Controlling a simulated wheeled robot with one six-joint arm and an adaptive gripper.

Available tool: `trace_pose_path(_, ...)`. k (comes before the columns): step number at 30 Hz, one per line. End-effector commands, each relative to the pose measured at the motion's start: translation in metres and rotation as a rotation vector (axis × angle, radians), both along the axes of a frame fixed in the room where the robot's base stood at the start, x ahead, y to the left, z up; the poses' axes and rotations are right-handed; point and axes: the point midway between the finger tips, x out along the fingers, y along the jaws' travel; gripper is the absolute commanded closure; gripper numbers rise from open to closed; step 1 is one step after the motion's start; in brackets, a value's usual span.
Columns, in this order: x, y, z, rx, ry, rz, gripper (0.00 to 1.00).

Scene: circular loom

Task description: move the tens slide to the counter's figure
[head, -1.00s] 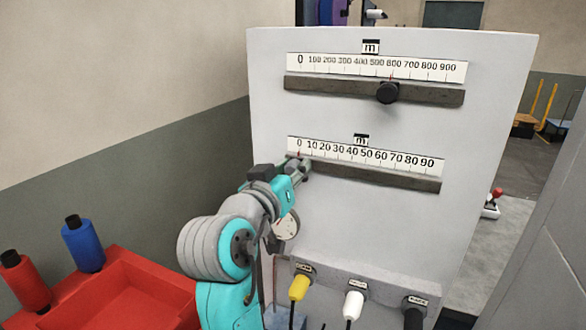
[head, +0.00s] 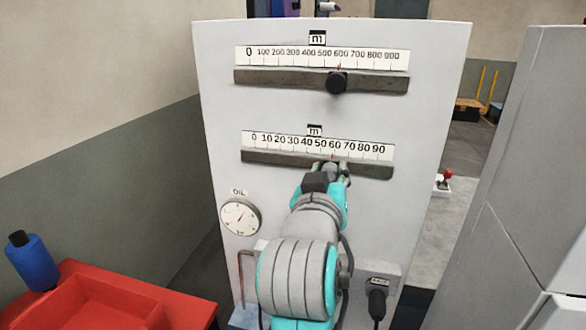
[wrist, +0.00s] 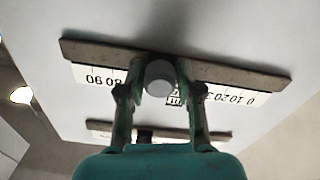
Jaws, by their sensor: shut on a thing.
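The tens slide's round grey knob (wrist: 159,76) is held between the two fingers of my gripper (wrist: 160,95) in the wrist view. In the head view my gripper (head: 331,170) is at the lower rail (head: 280,160) and mostly hides the knob. A thin red pointer shows just above it, at about 60 on the tens scale (head: 317,145). The same scale is upside down and partly covered in the wrist view (wrist: 240,98). I can read no counter figure in these frames.
Above is the hundreds scale (head: 320,57), its black knob (head: 337,83) at about 600. An oil gauge (head: 240,217) is at the panel's lower left. The panel face between the rails is clear.

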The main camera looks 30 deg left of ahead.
Motion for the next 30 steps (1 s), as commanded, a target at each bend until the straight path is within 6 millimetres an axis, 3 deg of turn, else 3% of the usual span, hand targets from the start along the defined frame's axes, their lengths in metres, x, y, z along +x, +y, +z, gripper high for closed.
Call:
trace_pose_path(6,0.006,-0.024,-0.001,-0.003,0.000,-0.001,1.00)
trace_pose_path(18,0.007,-0.027,-0.001,-0.003,0.001,-0.001,1.00)
trace_pose_path(19,0.007,-0.027,-0.001,-0.003,0.001,-0.001,0.63)
trace_pose_path(21,0.007,-0.027,-0.001,-0.002,0.001,-0.001,0.46)
trace_pose_path(30,0.006,-0.027,0.000,-0.001,0.001,0.000,0.45)
